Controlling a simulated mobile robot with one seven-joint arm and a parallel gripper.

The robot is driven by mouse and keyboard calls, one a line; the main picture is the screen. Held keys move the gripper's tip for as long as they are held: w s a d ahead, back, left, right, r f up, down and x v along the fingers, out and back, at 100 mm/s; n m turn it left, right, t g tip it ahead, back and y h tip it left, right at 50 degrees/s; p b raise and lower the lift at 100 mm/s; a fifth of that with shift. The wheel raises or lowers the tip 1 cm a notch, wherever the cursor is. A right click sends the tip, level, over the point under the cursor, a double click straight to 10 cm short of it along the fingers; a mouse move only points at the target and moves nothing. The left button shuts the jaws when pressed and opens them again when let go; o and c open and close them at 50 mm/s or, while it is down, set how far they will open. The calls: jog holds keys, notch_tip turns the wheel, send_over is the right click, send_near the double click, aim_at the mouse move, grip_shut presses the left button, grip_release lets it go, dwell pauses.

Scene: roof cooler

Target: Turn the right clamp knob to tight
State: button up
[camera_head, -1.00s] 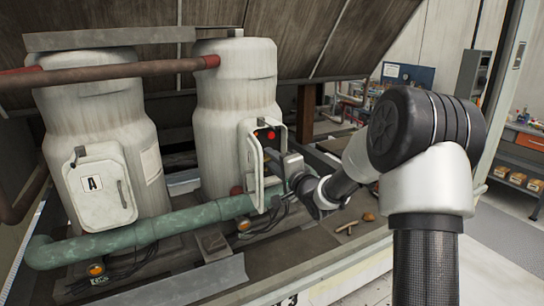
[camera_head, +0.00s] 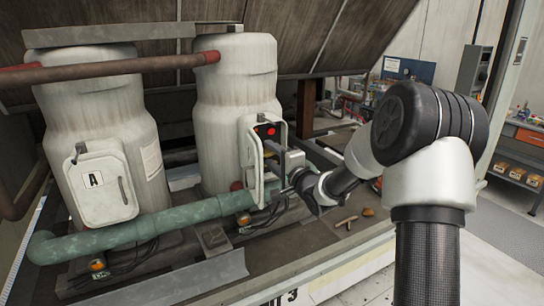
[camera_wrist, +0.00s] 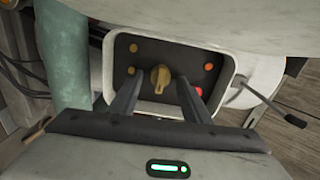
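A yellow knob (camera_wrist: 160,78) stands on a dark panel (camera_wrist: 146,48) inside an open white box in the wrist view. My gripper (camera_wrist: 159,82) is open, with one finger left and one right of the knob; I cannot tell whether they touch it. In the head view the open box (camera_head: 248,150) is on the right white tank (camera_head: 232,105), and my gripper (camera_head: 284,160) reaches into it from the right. The knob is hidden there. Which knob is the clamp knob is not labelled.
Orange and red lights (camera_wrist: 208,67) sit beside the knob. A lever with a black handle (camera_wrist: 285,115) sticks out right of the box. A closed box marked A (camera_head: 102,190) is on the left tank. A green pipe (camera_head: 150,230) runs below, with orange lamps near it.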

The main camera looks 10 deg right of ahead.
jog(key=b+v, duration=0.1)
jog(key=v, duration=1.6)
jog(key=shift+s+b, duration=0.2)
jog(key=shift+b, duration=0.1)
